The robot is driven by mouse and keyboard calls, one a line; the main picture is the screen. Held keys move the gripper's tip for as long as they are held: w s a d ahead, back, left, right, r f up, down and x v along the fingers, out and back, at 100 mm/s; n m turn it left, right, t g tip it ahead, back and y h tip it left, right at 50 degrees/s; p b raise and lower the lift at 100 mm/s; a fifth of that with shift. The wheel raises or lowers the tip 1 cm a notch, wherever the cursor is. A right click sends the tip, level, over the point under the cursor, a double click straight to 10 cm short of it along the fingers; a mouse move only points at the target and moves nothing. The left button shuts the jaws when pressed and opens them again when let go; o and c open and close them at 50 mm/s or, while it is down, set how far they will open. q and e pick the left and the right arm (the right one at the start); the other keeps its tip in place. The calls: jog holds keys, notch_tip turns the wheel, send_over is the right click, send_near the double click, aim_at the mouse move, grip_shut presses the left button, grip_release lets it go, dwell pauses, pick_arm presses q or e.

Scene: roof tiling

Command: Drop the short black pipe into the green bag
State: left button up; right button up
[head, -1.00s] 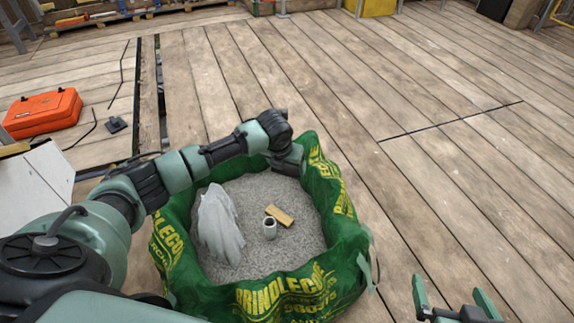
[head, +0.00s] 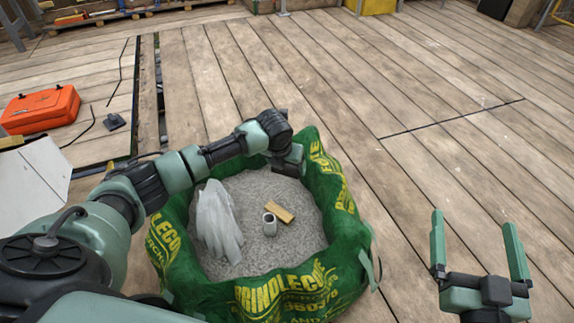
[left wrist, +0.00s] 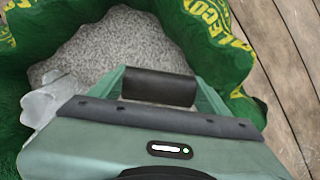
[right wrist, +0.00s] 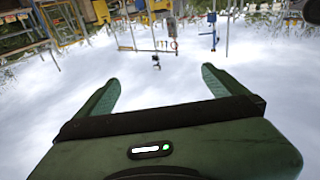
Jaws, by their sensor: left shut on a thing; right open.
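The short black pipe (left wrist: 160,87) lies crosswise between the fingers of my left gripper (left wrist: 161,84) in the left wrist view, and the gripper is shut on it. The bag stands open with yellow lettering and grey granular fill. My right gripper (head: 475,220) is open and empty, to the right of the bag. Its open fingers also show in the right wrist view (right wrist: 158,80).
Inside the bag are a whitish glove (head: 217,222), a small grey cup-like piece (head: 269,225) and a wooden block (head: 281,213). An orange case (head: 40,110) and a white panel (head: 35,185) are at left. The plank floor at right is largely clear.

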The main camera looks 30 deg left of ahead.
jog(key=shift+r, duration=0.15)
pick_arm(q)
jog(key=o, duration=1.4)
jog(key=shift+c, duration=0.2)
jog(key=p+v, duration=0.1)
jog(key=v, duration=0.2)
jog(key=shift+r+p, duration=0.35)
jog(key=p+v, duration=0.1)
jog(key=v, duration=0.3)
jog(key=shift+s, duration=0.15)
pick_arm(e)
jog(key=s+d+f+g+h, duration=0.1)
jog(key=s+f+g, duration=0.1)
jog(key=f+g, duration=0.2)
jog(key=s+d+f+g+h, duration=0.1)
jog(key=s+d+f+g, duration=0.1)
jog(key=f, duration=0.7)
jog(key=shift+s+d+f+g+h, duration=0.2)
jog(key=shift+s+f+g+h, duration=0.15)
jog(key=shift+s+g, duration=0.65)
